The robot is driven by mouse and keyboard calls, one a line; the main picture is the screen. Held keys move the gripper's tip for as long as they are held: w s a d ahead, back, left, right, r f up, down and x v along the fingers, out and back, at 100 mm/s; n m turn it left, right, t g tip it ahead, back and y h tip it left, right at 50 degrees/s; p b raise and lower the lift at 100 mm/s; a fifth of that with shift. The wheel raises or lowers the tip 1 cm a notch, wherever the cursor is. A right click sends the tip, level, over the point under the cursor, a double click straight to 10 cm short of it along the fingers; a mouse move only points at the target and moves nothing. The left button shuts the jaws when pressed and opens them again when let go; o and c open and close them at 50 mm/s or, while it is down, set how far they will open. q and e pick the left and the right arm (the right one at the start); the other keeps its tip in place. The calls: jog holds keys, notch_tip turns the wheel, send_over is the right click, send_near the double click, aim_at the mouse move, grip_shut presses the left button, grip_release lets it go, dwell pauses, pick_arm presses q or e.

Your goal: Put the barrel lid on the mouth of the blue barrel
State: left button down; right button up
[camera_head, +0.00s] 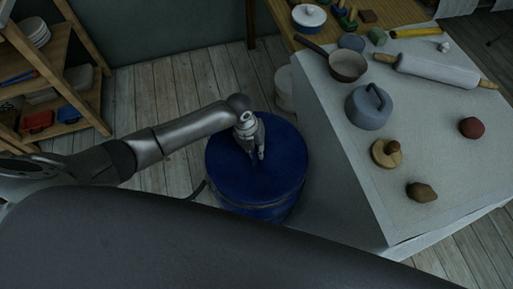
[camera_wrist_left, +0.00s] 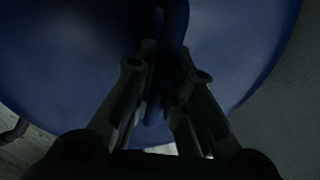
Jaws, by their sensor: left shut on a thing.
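The round blue barrel lid (camera_head: 228,168) lies flat over the top of the blue barrel (camera_head: 268,213) in the head view and covers its mouth. I cannot tell whether it is fully seated or a little above the rim. My left gripper (camera_head: 256,158) points down at the lid's middle. In the left wrist view the lid (camera_wrist_left: 75,55) fills most of the picture, and its raised blue grip bar (camera_wrist_left: 173,25) runs between the fingers of my left gripper (camera_wrist_left: 164,65), which is shut on it. My right gripper is not in view.
A pale covered table (camera_head: 345,180) stands close right of the barrel, holding a pan (camera_head: 347,65), a blue-grey handled pot (camera_head: 369,107), a rolling pin (camera_head: 438,70) and clay pieces. A white bucket (camera_head: 284,88) stands behind the barrel. A wooden shelf (camera_head: 85,105) stands at left, with bare floor between.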

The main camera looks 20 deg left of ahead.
pick_arm(q)
jog(key=shift+w+f, duration=0.1)
jog(key=shift+f, duration=0.05)
jog(key=shift+f, duration=0.15)
jog(key=c, duration=1.5)
grip_release()
jog(key=shift+r, duration=0.3)
jog(key=r, duration=0.3)
jog(key=a+r, duration=0.1)
jog(key=r, duration=0.3)
jog(key=a+r, duration=0.1)
jog(key=r, duration=0.3)
jog(key=shift+s+a+r, duration=0.15)
jog(key=shift+s+r, duration=0.05)
jog(key=shift+s, duration=0.1)
